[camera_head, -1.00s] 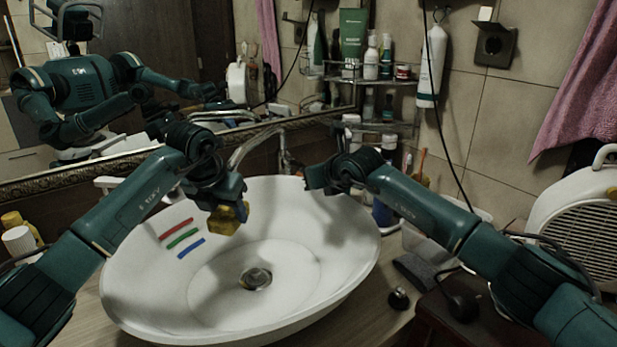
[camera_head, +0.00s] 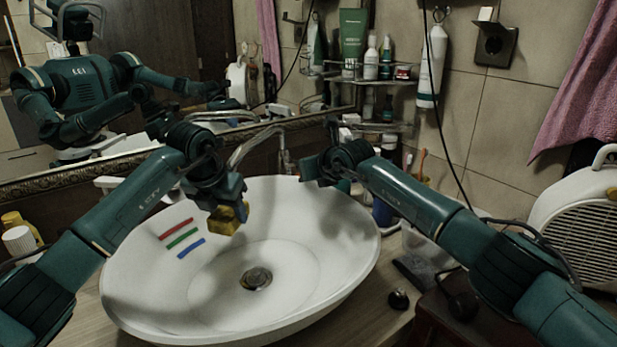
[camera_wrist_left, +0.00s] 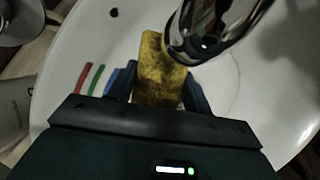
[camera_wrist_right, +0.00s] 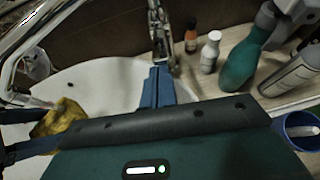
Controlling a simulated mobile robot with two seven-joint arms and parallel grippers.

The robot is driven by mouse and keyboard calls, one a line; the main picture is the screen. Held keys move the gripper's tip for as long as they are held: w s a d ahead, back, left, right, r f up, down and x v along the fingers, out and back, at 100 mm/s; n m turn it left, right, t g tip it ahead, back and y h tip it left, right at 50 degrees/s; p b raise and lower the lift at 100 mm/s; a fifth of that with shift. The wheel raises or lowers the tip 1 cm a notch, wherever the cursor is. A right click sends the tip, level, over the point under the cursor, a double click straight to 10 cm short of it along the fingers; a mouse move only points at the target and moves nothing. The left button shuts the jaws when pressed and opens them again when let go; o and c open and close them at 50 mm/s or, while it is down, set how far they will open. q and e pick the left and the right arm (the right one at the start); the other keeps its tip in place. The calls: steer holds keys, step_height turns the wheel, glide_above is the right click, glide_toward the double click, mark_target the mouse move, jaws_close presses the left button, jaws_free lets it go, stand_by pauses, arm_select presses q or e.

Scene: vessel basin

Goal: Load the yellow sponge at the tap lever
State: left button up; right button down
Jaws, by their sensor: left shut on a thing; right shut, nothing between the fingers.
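The yellow sponge (camera_head: 225,222) is gripped by my left gripper (camera_wrist_left: 160,88) and held above the white basin (camera_head: 215,315). In the left wrist view the sponge (camera_wrist_left: 158,70) sits between the blue fingers, with the end of the chrome spout (camera_wrist_left: 212,30) close beside it. In the head view the curved tap spout (camera_head: 247,146) rises behind my left gripper. My right gripper (camera_wrist_right: 155,90) is shut and empty. Its fingertips point at the chrome tap lever (camera_wrist_right: 159,38); whether they touch it I cannot tell.
Red (camera_head: 176,228), green (camera_head: 182,238) and blue (camera_head: 191,248) strips mark the basin's left inner wall. Several bottles, including a green one (camera_wrist_right: 243,62), stand right of the tap. A blue cup (camera_wrist_right: 300,132) is near my right gripper. The basin's middle is clear.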

steer(key=w+r+v, duration=0.1)
steer(key=v, duration=0.8)
steer(key=s+a+r+m+t+y, duration=0.2)
steer(key=a+r+m+y, duration=0.3)
steer(key=m, duration=1.1)
steer(key=w+d+f+m+t+h, duration=0.1)
steer(key=d+f+m+t, duration=0.15)
steer(key=m, duration=0.75)
steer(key=w+d+f+m+t+h, duration=0.1)
steer(key=d+f+m, duration=0.15)
steer(key=m, duration=0.75)
steer(key=shift+g, duration=0.25)
steer(key=x, duration=1)
steer(key=shift+w+d+r, duration=0.1)
steer(key=shift+d+r, duration=0.1)
steer(key=shift+s+d+f, duration=0.1)
steer(key=shift+s+f, duration=0.1)
steer(key=shift+f, duration=0.45)
steer(key=shift+s+d+f, duration=0.15)
steer(key=shift+s+f, duration=0.1)
steer(key=shift+f, duration=0.4)
steer(key=shift+s+d+f, duration=0.1)
steer(key=shift+s+f, duration=0.1)
steer(key=shift+f, duration=0.45)
